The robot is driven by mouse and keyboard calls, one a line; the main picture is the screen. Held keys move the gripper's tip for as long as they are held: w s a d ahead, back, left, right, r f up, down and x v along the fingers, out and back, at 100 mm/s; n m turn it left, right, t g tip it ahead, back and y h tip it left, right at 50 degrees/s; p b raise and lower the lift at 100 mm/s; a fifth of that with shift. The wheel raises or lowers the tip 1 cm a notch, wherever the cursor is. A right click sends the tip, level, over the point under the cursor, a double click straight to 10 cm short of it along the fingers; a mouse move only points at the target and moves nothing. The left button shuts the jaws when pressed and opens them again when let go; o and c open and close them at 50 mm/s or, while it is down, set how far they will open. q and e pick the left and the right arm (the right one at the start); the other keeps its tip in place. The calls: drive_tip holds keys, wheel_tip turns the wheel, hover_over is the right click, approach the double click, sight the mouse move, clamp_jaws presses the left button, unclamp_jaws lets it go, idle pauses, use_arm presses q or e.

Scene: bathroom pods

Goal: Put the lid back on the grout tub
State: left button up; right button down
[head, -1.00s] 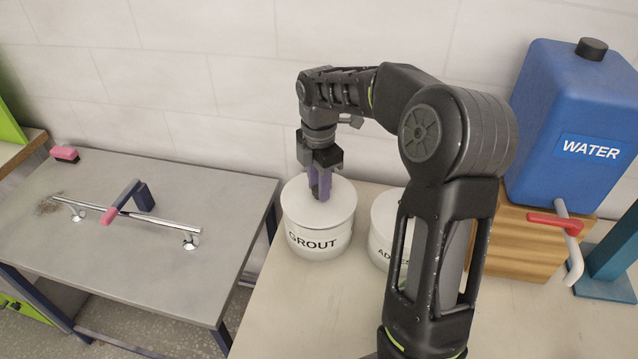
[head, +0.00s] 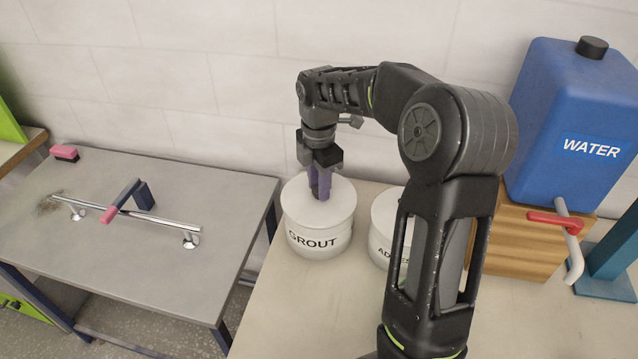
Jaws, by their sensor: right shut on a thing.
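The white grout tub (head: 318,243), marked GROUT, stands on the pale worktop near its left end. A white lid (head: 296,206) lies flat on top of the tub, and no gap between them shows. My right gripper (head: 320,190) points straight down onto the middle of the lid. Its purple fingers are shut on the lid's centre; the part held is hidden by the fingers. My left gripper is not in view.
A second white tub (head: 384,213), its label partly hidden, stands right of the grout tub behind my right arm. A blue water container (head: 565,120) sits on a wooden block (head: 510,245) at the right. A grey table (head: 120,255) with a chrome bar (head: 150,219) is at the left.

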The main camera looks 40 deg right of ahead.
idle(0.4)
drive_tip(key=c, duration=1)
unclamp_jaws()
drive_tip(key=shift+o, duration=0.3)
drive_tip(key=o, duration=0.4)
drive_tip(key=shift+o, duration=0.2)
drive_tip(key=shift+r, duration=0.1)
drive_tip(key=shift+r+p, duration=1.1)
drive_tip(key=shift+r, duration=0.15)
drive_tip(key=shift+r+p, duration=0.35)
drive_tip(key=shift+r, duration=1.8)
